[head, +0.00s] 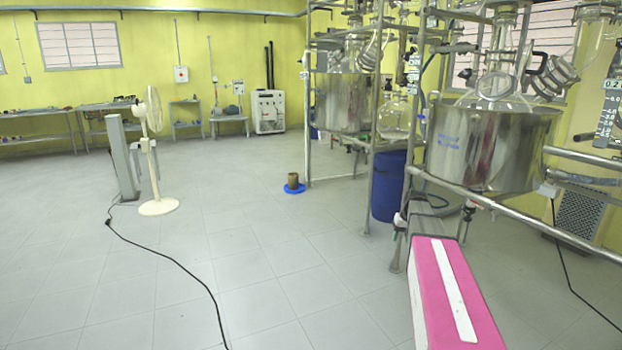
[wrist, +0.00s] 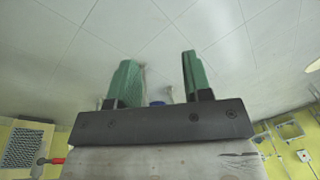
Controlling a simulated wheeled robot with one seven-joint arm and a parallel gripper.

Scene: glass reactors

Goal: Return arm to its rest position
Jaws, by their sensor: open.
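My gripper (wrist: 158,82) shows in the wrist view with two green fingers spread apart and nothing between them. It is open and empty, with tiled surface behind the fingers. My gripper cannot be made out in the head view. A pink arm section with a white stripe (head: 457,290), likely mine, reaches from the bottom edge toward the reactor frame in the head view. Its far end is a grey part close to the frame's lower rails.
Glass reactors with steel vessels (head: 490,145) stand in a metal frame at right. A blue barrel (head: 388,186) stands beneath. A white fan (head: 153,150) stands at left, and a black cable (head: 170,262) crosses the floor. The tiled floor (head: 235,220) is mostly clear.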

